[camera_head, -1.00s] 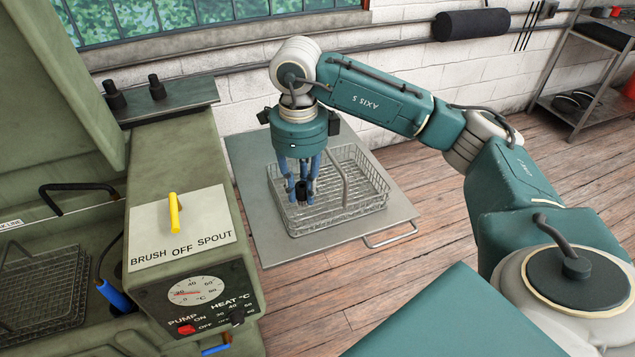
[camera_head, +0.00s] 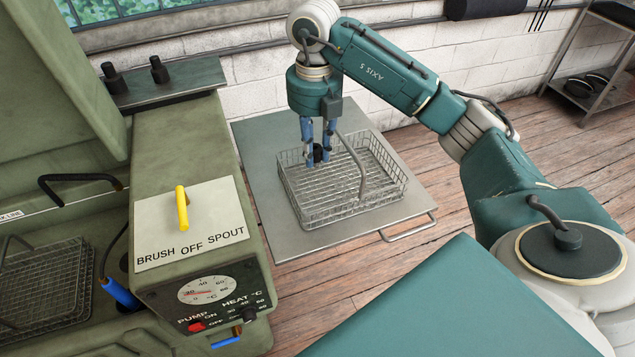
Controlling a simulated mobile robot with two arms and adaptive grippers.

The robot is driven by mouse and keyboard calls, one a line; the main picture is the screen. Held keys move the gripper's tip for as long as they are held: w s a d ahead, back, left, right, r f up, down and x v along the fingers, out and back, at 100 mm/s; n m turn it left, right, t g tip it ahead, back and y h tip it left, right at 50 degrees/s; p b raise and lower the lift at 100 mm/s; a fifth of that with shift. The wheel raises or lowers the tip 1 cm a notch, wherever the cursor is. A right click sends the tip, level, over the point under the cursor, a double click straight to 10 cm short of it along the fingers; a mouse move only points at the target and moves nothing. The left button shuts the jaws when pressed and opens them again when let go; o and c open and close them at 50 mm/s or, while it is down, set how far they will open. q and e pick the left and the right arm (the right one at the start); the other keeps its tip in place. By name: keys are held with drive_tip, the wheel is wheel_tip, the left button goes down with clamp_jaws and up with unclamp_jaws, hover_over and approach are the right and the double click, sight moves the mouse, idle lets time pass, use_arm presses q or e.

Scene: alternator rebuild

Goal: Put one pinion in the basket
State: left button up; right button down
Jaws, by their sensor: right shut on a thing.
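The basket (camera_head: 352,208) is a wire mesh tray with an arched handle (camera_head: 357,165), standing on a grey metal shelf. My right gripper (camera_head: 318,152) has blue fingers and points down over the back left part of the basket. It is shut on a small dark pinion (camera_head: 318,154), which shows between the fingertips. I cannot tell how high the pinion is above the basket floor. No other pinion shows in the basket. My left gripper is out of view.
The grey shelf (camera_head: 284,240) has a bar handle at its right front. A green washer cabinet (camera_head: 180,150) with a switch panel stands on the left. Another wire basket (camera_head: 45,290) sits in its basin. Two dark pinions or pegs (camera_head: 110,80) stand on a ledge behind.

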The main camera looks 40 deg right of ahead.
wheel_tip(320, 180, down, 6)
drive_tip(key=shift+f+p, duration=0.15)
drive_tip(key=shift+p, duration=0.4)
wheel_tip(320, 180, down, 4)
drive_tip(key=shift+f+p, duration=0.1)
drive_tip(key=shift+p, duration=0.3)
drive_tip(key=shift+f, duration=0.25)
drive_tip(key=shift+f, duration=0.15)
drive_tip(key=c, duration=1.5)
unclamp_jaws()
